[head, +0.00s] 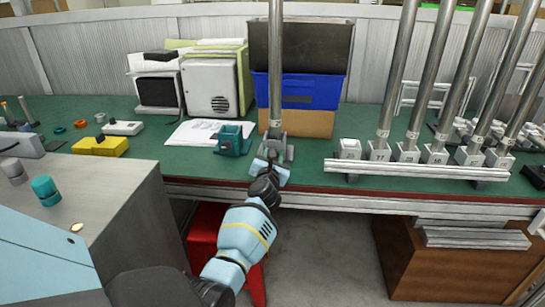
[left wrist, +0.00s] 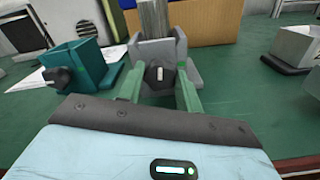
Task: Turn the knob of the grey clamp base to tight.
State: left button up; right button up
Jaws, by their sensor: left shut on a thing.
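The grey clamp base (head: 287,151) stands near the front edge of the green bench, with a tall metal pole (head: 275,60) upright in it. In the left wrist view the grey clamp base (left wrist: 186,52) faces me. Its dark knob (left wrist: 158,80) carries a white mark that stands about upright. My left gripper (head: 270,162) reaches the front of the base. In the left wrist view its green fingers (left wrist: 158,88) are on either side of the knob, shut on it. My right gripper is in neither view.
A teal clamp base (head: 232,140) with its own dark knob (left wrist: 60,78) stands close on the left. A blue crate (head: 310,92) on a cardboard box (head: 310,123) stands behind. On the right, several poles in blocks stand behind a metal rail (head: 415,170).

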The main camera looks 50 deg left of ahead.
pick_arm(q)
jog(key=o, duration=1)
jog(key=shift+s+d, duration=0.1)
jog(key=shift+s+d+p, duration=0.2)
jog(key=shift+p, duration=0.1)
jog(key=p+v, duration=0.2)
jog(key=v, duration=0.3)
jog(key=shift+s+d+r, duration=0.1)
jog(key=shift+s+d, duration=0.15)
jog(key=shift+s, duration=0.05)
jog(key=shift+s+d+p, duration=0.3)
jog(key=shift+s+d, duration=0.1)
jog(key=shift+s, duration=0.1)
